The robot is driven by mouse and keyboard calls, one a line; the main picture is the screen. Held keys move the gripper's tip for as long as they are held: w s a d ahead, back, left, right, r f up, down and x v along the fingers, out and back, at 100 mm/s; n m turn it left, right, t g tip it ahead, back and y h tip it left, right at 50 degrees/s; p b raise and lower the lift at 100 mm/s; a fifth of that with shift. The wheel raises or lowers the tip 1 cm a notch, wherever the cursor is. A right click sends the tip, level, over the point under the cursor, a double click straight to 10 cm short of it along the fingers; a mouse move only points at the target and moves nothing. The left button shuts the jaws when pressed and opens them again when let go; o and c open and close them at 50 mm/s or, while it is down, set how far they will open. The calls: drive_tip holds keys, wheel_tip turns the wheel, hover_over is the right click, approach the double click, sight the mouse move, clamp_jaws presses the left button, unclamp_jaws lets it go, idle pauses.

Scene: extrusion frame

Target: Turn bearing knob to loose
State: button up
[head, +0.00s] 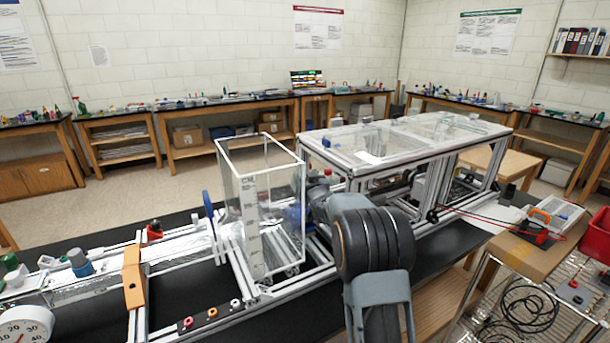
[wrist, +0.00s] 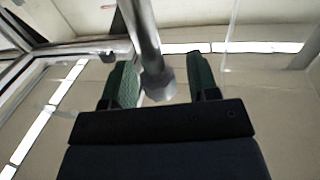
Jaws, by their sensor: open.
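In the wrist view, my gripper (wrist: 160,64) is open, with one green-padded finger on each side of a grey metal rod (wrist: 148,40). The rod ends in a wider, faceted tip (wrist: 158,84) between the fingers. I cannot tell whether either finger touches it. I cannot tell for sure whether this rod is the bearing knob or part of it. No loose marking is readable. In the head view, my arm blocks the middle of the extrusion frame (head: 262,293), and my gripper is hidden there.
A clear-walled box (head: 262,205) stands left of my arm. A long clear-topped enclosure (head: 400,138) is behind and to the right. A blue disc (head: 208,212) and an orange bracket (head: 133,277) are on the left. A cart (head: 535,253) with tools stands at right.

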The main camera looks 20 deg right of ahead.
drive_tip(key=shift+w, duration=0.65)
drive_tip(key=c, duration=0.9)
drive_tip(key=n+y+p, duration=0.1)
drive_tip(key=y+p, duration=0.1)
drive_tip(key=n+y+p, duration=0.2)
drive_tip(key=y, duration=0.1)
drive_tip(key=shift+a+r, duration=0.1)
drive_tip(key=shift+a, duration=0.1)
drive_tip(key=o, duration=0.9)
